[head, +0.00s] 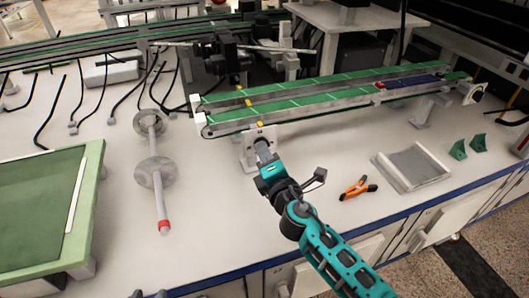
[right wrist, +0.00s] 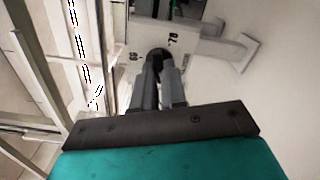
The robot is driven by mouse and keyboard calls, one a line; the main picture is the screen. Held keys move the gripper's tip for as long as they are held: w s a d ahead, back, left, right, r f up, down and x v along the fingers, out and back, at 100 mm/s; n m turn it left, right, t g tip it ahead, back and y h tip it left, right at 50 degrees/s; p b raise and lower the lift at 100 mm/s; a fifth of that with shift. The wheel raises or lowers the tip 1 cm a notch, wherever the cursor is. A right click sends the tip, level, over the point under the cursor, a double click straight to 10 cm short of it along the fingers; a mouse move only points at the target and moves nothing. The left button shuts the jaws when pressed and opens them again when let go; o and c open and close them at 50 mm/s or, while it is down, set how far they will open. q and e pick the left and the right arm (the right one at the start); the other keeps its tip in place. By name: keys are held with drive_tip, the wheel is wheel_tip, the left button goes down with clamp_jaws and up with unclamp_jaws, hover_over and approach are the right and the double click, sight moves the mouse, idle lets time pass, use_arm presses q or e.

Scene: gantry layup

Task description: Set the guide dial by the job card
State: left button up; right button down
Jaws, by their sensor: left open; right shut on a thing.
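The guide dial has a dark round knob (right wrist: 157,54) on a white plate (right wrist: 190,42) with small printed numbers; one looks like 70. The pale dial plate also shows in the head view (head: 249,155), at the near left end of the green conveyor. My right gripper (head: 262,148) reaches it from the front; in the right wrist view its two grey fingers (right wrist: 158,75) are shut on the knob. The knob's pointer is hidden or too small to read. My left gripper (head: 150,294) is open at the bottom edge, mostly out of view. I cannot pick out the job card.
The green conveyor (head: 310,92) runs behind the dial. Orange-handled pliers (head: 358,188) and a grey tray (head: 412,166) lie to the right. A roller shaft with discs (head: 154,173) and a green-framed board (head: 40,215) are on the left. The table between is clear.

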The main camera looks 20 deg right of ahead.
idle(0.5)
drive_tip(key=c, duration=1.2)
unclamp_jaws()
drive_tip(key=s, duration=0.4)
drive_tip(key=s+b, duration=0.1)
drive_tip(key=s, duration=0.8)
drive_tip(key=shift+d, duration=0.25)
